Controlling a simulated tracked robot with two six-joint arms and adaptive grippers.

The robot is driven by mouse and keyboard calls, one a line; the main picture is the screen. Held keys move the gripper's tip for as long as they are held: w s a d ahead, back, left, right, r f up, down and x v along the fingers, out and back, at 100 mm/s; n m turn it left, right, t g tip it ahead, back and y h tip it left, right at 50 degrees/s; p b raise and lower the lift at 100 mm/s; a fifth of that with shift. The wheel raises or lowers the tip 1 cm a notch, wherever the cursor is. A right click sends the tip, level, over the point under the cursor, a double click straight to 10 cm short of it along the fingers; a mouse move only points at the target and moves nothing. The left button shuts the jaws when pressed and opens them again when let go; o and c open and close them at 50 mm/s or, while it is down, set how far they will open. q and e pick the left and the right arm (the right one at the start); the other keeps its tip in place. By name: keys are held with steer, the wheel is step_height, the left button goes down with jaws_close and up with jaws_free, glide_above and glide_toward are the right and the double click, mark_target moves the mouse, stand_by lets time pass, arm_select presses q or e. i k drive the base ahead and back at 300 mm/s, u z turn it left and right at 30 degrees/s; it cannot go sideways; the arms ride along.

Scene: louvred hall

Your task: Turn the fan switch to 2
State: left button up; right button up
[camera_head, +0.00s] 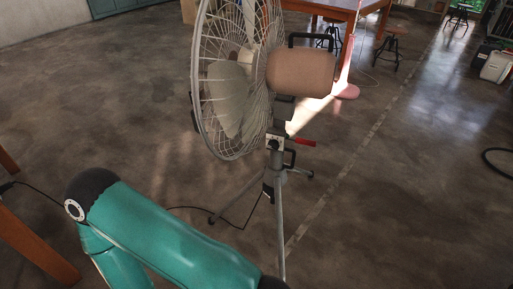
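A pedestal fan stands in front of me, with a round wire cage (238,75) facing left and a brown motor housing (301,73) behind it. A dark handle arches over the housing. A teal arm of mine crosses the lower left. Neither gripper shows in the view.
A dark cable (188,208) runs across the floor to the fan stand. Wooden legs (36,245) stand at the left edge. A wooden table (335,8) and stools (392,42) are at the back. The concrete floor on the right is mostly clear.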

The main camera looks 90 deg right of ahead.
mark_target(274, 143)
steer(key=z, duration=0.1)
steer(key=k, duration=1.45)
steer(key=u, duration=4.5)
steer(key=k, duration=0.55)
steer(key=z, duration=5.95)
